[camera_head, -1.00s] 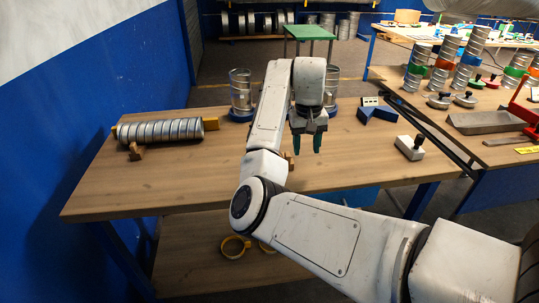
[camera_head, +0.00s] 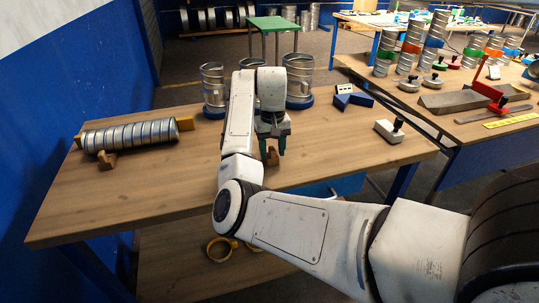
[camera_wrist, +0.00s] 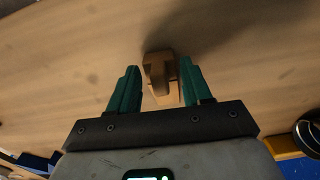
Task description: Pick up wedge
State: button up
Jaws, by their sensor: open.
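A small brown wooden wedge (camera_head: 271,157) sits on the wooden workbench (camera_head: 200,188), partly hidden behind my gripper in the head view. In the wrist view the wedge (camera_wrist: 161,76) shows between the two green fingers, nearer the right one. My gripper (camera_head: 274,146) is open and points down over the wedge; in the wrist view its fingertips (camera_wrist: 159,70) lie either side of it with nothing held. A second wooden wedge (camera_head: 106,161) stands at the front of the ribbed metal spiral duct (camera_head: 132,135) on the left of the bench.
A blue block (camera_head: 352,100) and a white block with a black knob (camera_head: 389,131) lie to the right. A second bench (camera_head: 456,84) with duct stacks stands beyond. The bench's front middle is clear.

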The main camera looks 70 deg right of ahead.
jog(key=shift+f, duration=1.35)
jog(key=shift+c, duration=0.2)
grip_shut()
